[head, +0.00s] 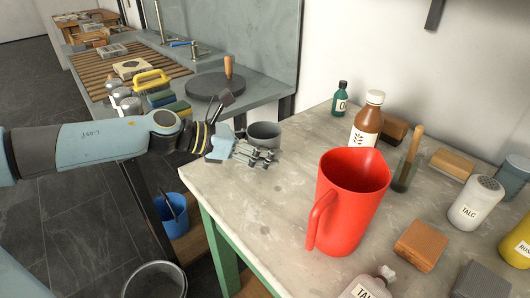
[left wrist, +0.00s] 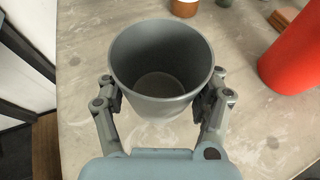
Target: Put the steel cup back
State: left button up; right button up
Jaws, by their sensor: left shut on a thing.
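The steel cup (head: 265,134) is grey, upright and open at the top, near the left edge of the stone-topped table (head: 226,186). My left gripper (head: 254,152) is shut on it from the front left. In the left wrist view the cup (left wrist: 161,62) stands between the two fingers of my left gripper (left wrist: 162,98), one on each side, and its inside looks empty. I cannot tell whether its base touches the tabletop. My right gripper is not in view.
A red jug (head: 345,205) stands right of the cup. A brown bottle (head: 367,120) and a small green bottle (head: 340,98) stand behind. Talc shakers (head: 475,203) and wooden blocks (head: 421,244) crowd the right. The tabletop's left front is clear. A blue bucket (head: 172,215) is below.

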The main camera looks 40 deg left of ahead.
pick_arm(q)
notch_tip(320, 180, down, 3)
jog(key=shift+r+b, duration=0.15)
jog(key=shift+b, duration=0.15)
jog(key=shift+f, duration=0.2)
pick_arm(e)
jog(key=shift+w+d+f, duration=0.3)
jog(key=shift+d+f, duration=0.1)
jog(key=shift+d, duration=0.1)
pick_arm(q)
jog(key=shift+f, duration=0.15)
jog(key=o, duration=1.4)
jog(key=shift+c, duration=0.2)
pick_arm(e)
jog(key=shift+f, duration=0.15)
